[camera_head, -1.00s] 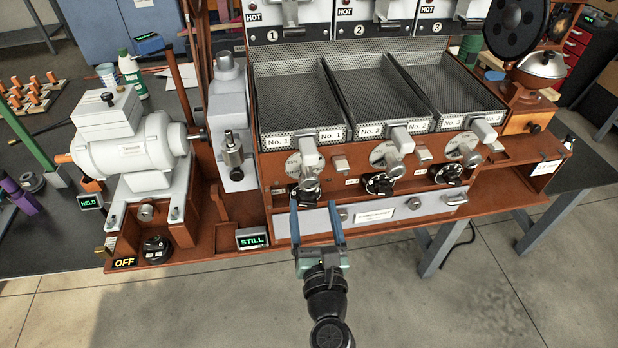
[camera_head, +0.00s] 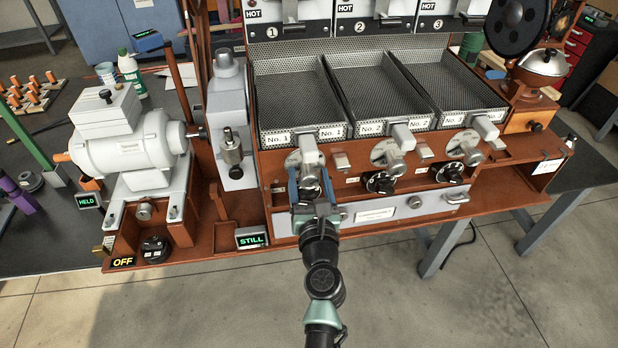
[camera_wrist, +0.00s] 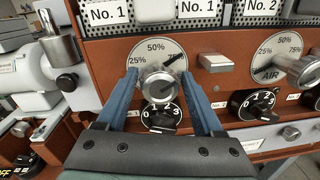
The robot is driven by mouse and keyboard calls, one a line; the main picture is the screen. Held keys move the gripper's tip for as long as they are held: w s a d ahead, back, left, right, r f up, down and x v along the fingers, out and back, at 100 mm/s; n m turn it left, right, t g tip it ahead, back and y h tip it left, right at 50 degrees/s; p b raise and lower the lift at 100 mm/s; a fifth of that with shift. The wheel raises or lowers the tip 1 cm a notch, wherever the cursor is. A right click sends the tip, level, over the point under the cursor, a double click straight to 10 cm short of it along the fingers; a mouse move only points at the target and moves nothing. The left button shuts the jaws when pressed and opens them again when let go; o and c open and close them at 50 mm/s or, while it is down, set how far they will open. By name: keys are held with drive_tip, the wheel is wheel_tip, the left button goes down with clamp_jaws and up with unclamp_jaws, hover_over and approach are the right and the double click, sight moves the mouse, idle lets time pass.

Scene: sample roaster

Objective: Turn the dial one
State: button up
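Dial one is the black round dial (camera_wrist: 160,117) with white numbers 0 to 3, on the brown front panel under the silver air knob (camera_wrist: 160,84) of the first column. In the head view dial one (camera_head: 308,194) is partly covered by my fingers. My gripper (camera_wrist: 160,76) is open, with one blue finger left and one right of the dial and silver knob. It holds nothing that I can see. The head view also shows my gripper (camera_head: 309,178) in front of the first column. I cannot tell which number the dial points to.
Matching dials two (camera_head: 379,183) and three (camera_head: 448,172) sit to the right. A silver drawer front (camera_head: 390,208) runs below. The No. 1 tray (camera_head: 300,135) is above. A "STILL" display (camera_head: 251,238) stands at lower left. The floor in front is clear.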

clamp_jaws()
